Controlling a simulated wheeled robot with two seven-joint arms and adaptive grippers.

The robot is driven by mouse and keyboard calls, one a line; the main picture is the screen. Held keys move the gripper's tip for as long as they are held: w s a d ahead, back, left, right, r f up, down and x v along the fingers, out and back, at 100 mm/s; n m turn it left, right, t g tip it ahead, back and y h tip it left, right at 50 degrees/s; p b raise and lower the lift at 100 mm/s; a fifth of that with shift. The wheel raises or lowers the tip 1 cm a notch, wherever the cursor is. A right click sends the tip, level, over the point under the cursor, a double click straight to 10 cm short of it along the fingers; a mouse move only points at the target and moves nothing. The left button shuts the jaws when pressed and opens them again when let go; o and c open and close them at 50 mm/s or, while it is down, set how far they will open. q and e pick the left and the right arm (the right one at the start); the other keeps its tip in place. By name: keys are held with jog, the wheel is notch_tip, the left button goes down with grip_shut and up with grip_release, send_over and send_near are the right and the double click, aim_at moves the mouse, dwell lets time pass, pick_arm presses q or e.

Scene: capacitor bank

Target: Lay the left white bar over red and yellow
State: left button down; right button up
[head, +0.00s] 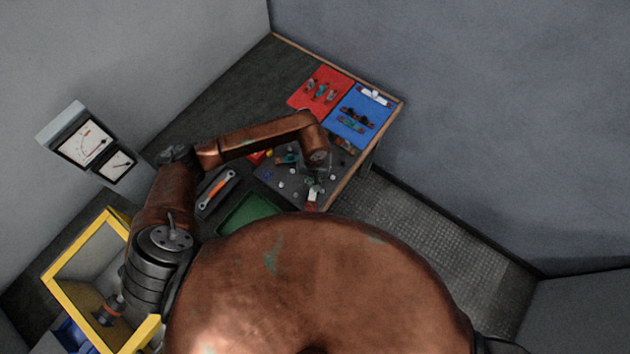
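My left arm reaches in from the left over a dark board (265,186) with several small pale round pieces. Its wrist hangs over the board, and my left gripper (313,181) points down there. The fingers are small and dark, and I cannot tell whether they are open or shut. A small white piece (313,195) shows right at the fingertips, with a red piece (310,206) just below it. Red (256,157) and yellow (269,153) pieces show at the board's far left, partly behind my forearm. My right gripper is not in view.
A red mat (300,99) and a blue mat (345,128) hold small parts, with a white item (375,95) on the blue one. A wrench-like tool (216,189), green tray (248,212), yellow frame (75,300) and meters (85,142) are left. My copper body hides the front.

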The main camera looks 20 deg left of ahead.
pick_arm(q)
jog(key=shift+f, duration=0.1)
jog(key=c, duration=2)
grip_release()
notch_tip(320, 180, up, 12)
jog(key=shift+r, duration=0.1)
